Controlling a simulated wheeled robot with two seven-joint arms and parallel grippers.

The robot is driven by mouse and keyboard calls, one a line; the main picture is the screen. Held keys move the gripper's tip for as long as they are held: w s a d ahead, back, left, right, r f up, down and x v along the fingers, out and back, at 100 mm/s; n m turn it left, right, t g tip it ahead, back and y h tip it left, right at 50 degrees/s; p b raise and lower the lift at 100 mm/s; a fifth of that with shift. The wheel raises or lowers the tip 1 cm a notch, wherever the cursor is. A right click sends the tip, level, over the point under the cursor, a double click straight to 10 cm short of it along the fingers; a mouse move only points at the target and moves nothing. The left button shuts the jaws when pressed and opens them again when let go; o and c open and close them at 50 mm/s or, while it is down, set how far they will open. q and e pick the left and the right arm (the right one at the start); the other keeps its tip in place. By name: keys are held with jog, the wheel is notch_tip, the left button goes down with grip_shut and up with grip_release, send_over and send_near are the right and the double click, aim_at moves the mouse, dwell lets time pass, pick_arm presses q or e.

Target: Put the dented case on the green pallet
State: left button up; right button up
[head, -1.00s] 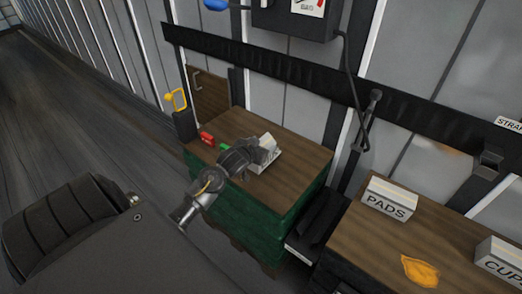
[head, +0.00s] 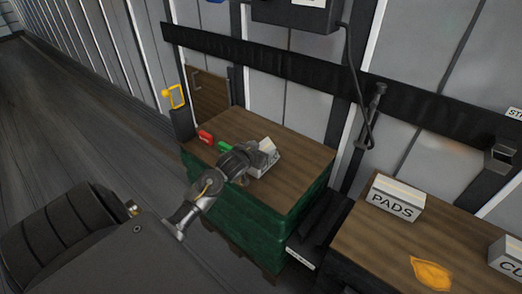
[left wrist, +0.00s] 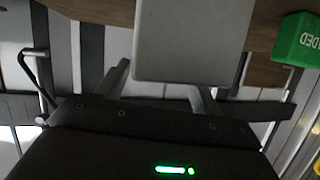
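A pale grey-white case (head: 265,156) is at my left gripper (head: 250,160), above the wooden top of a green-wrapped stack (head: 250,222). In the left wrist view the case's plain grey face (left wrist: 188,40) fills the upper middle, close to the palm. One finger shows left of the case; the other runs partly behind it. The fingers are spread apart, but whether they clamp the case cannot be told. No dent shows on the visible face. A red block (head: 205,136) and a green block (head: 225,146) are on the stack top. My right gripper is out of view.
A second wooden top at right holds a PADS box (head: 397,198), a yellow-orange item (head: 431,273) and another labelled box (head: 508,256). A dark rail (head: 300,78) and a hanging cable run along the wall behind. Open floor (head: 75,110) lies at left.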

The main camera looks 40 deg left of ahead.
pick_arm(q)
jog(key=o, duration=0.4)
jog(key=shift+s+r, duration=0.15)
jog(key=p+v, duration=0.1)
jog(key=v, duration=1)
jog(key=shift+s+d+r, duration=0.15)
jog(key=shift+s+r, duration=0.05)
jog(key=shift+s, duration=0.15)
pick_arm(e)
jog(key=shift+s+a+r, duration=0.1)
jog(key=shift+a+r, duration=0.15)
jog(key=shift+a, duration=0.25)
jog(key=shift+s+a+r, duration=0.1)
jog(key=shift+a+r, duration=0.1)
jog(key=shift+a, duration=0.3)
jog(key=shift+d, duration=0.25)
